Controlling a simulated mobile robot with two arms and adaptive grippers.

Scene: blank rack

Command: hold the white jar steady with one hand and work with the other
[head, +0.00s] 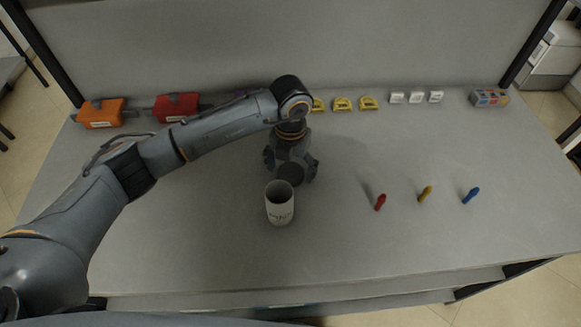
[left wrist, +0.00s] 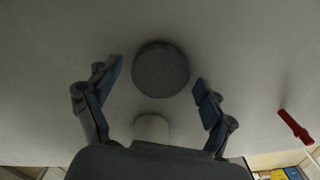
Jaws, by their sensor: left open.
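The white jar (head: 280,204) stands upright and open-topped near the middle of the table, with dark printing on its side. Part of it shows at the bottom of the left wrist view (left wrist: 152,128), partly covered by my gripper's body. A dark grey round disc, like a lid (head: 290,174), is just behind the jar. It also shows in the left wrist view (left wrist: 161,69). My left gripper (head: 291,176) is open, pointing down just behind the jar, with its fingers on either side of the disc. I cannot tell whether they touch it. My right gripper is not in view.
The front right is clear.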

